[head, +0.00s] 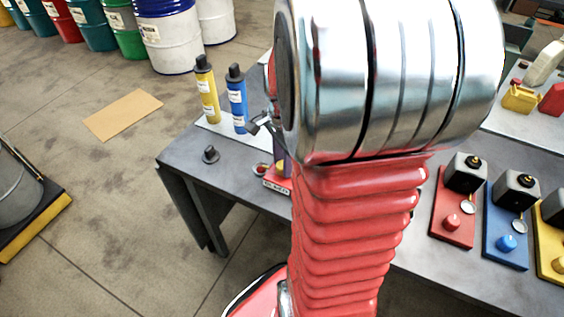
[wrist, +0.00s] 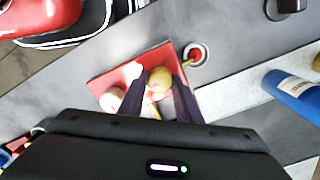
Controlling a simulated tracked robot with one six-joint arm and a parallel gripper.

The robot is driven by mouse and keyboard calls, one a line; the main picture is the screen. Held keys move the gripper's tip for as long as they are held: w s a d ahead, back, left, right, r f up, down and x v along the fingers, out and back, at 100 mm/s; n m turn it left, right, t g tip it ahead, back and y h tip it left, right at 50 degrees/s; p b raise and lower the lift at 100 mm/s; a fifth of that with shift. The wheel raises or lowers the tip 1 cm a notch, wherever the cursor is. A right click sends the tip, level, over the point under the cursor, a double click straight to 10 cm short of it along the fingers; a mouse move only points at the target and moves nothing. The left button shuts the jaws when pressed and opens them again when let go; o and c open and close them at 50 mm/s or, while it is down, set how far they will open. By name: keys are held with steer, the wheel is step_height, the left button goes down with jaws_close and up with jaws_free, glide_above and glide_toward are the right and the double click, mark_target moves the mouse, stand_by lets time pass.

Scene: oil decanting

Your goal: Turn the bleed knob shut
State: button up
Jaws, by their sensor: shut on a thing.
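A round yellow knob (wrist: 159,83), which I take to be the bleed knob, stands on a red plate (wrist: 108,80) in the wrist view. My gripper (wrist: 158,74) has one finger on each side of it and is shut on it. A pale round part (wrist: 110,100) of the same red unit shows beside the left finger. In the head view a bit of the red unit with a white label (head: 276,186) shows at the table edge. My arm hides most of it there, so I cannot tell how far the knob is turned.
A small dish with a red piece (wrist: 197,54) lies close to the right finger. Blue (head: 237,97) and yellow (head: 206,88) bottles stand behind. A black cap-like piece (head: 210,155) is on the grey table's left. Red, blue and yellow stations (head: 508,235) stand right.

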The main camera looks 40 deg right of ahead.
steer(key=shift+c, duration=1.4)
steer(key=shift+a, duration=0.25)
steer(key=shift+c, duration=0.3)
steer(key=shift+d, duration=0.15)
